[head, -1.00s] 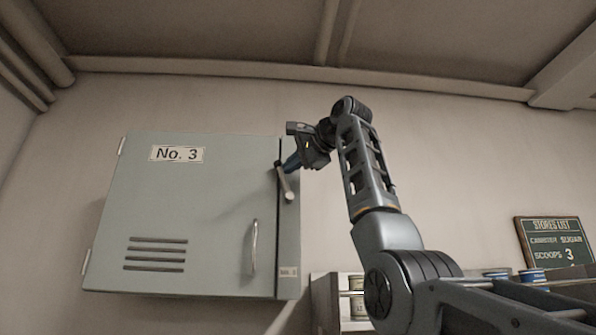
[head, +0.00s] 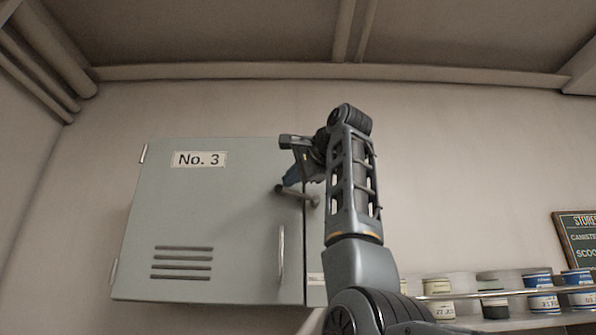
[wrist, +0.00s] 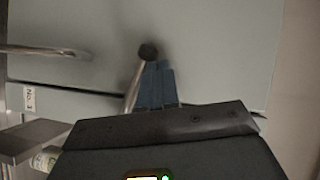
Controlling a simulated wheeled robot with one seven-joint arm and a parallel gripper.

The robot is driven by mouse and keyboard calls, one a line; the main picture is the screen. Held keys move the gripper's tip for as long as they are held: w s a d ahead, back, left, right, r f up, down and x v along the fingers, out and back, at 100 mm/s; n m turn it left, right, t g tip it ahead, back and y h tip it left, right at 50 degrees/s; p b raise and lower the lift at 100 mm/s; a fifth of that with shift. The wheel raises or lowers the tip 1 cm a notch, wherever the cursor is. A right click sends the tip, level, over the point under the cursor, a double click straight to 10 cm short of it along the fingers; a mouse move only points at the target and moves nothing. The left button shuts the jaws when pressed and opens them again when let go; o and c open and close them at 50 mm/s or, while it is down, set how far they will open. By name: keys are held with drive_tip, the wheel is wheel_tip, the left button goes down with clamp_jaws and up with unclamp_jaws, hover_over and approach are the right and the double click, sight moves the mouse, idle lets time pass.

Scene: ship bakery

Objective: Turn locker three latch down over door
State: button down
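The locker marked No. 3 (head: 200,220) is grey-green, with its door closed against the right-hand frame strip. Its latch (head: 298,194) is a short lever pivoted on that strip. It points left and slightly up, with its dark knob over the door's right edge. In the wrist view the latch (wrist: 132,90) runs up to the dark knob (wrist: 148,51). My gripper (head: 290,178) is just above the lever in the head view. In the wrist view its blue fingers (wrist: 160,85) are together, close beside the lever with nothing between them. Contact is hard to tell.
A vertical door handle (head: 281,253) stands out below the latch; it also shows in the wrist view (wrist: 45,51). A railed shelf with several canisters (head: 543,292) is at the lower right. A dark sign (head: 578,240) hangs above it. The wall above is clear.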

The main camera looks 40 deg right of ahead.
drive_tip(key=shift+w+a+f+n+g+p, duration=0.2)
drive_tip(key=shift+a+f+n+p, duration=0.1)
drive_tip(key=shift+f, duration=0.15)
drive_tip(key=shift+w+a+f+n+g+p, duration=0.15)
drive_tip(key=shift+a+f+n+g, duration=0.1)
drive_tip(key=shift+f, duration=0.2)
drive_tip(key=s+a+r+p, duration=0.1)
drive_tip(key=s+a+r, duration=0.3)
drive_tip(key=s+r, duration=0.3)
wheel_tip(320, 180, up, 2)
drive_tip(key=shift+s+a+r+h, duration=0.25)
drive_tip(key=shift+s+a+h, duration=0.05)
drive_tip(key=shift+s, duration=0.1)
idle(0.4)
